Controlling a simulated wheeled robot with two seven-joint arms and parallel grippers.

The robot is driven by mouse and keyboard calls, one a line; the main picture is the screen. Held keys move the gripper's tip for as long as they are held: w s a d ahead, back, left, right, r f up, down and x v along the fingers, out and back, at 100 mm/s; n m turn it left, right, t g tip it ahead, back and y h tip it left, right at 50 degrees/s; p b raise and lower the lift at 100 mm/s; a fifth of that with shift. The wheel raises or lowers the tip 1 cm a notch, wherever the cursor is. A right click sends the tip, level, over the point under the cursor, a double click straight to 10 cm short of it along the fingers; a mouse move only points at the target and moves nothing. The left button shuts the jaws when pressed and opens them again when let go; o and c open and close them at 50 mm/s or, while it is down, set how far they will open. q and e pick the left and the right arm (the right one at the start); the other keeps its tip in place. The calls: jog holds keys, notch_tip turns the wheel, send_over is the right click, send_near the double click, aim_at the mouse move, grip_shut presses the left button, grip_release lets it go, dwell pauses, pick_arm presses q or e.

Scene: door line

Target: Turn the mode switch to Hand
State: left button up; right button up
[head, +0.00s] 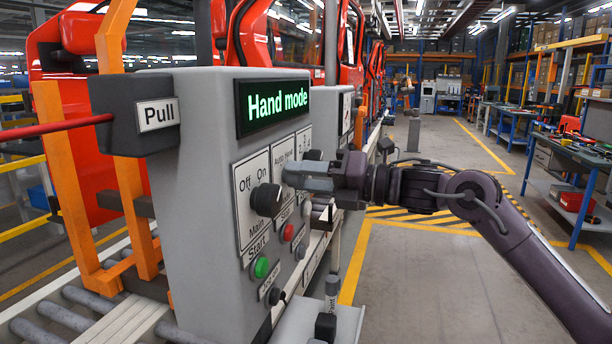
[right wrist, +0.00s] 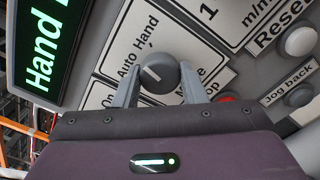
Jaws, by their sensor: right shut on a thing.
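The mode switch (right wrist: 157,75) is a dark round knob with a short white mark, below the label "Auto Hand" in the right wrist view. The mark sits on the label side of the knob; its exact angle is hard to tell. My right gripper (head: 290,175) is shut on this knob, one finger on each side of it in the right wrist view. In the head view the gripper mostly hides the knob. The green display (head: 274,105) above reads "Hand mode". My left gripper is not in view.
The grey control box also carries an Off/On main switch (head: 267,200), a green start button (head: 261,267) and a red button (head: 288,232). A "Pull" box (head: 135,118) with a red cord is on its left. Open floor lies right, with workbenches beyond.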

jog(key=m+p, duration=0.1)
jog(key=m, duration=0.4)
jog(key=shift+m, duration=0.4)
dwell(0.3)
jog(key=o, duration=1)
jog(key=shift+d, duration=0.1)
jog(key=shift+d, duration=0.2)
jog(key=b+v, duration=0.2)
jog(key=v, duration=0.5)
jog(key=shift+d, duration=0.15)
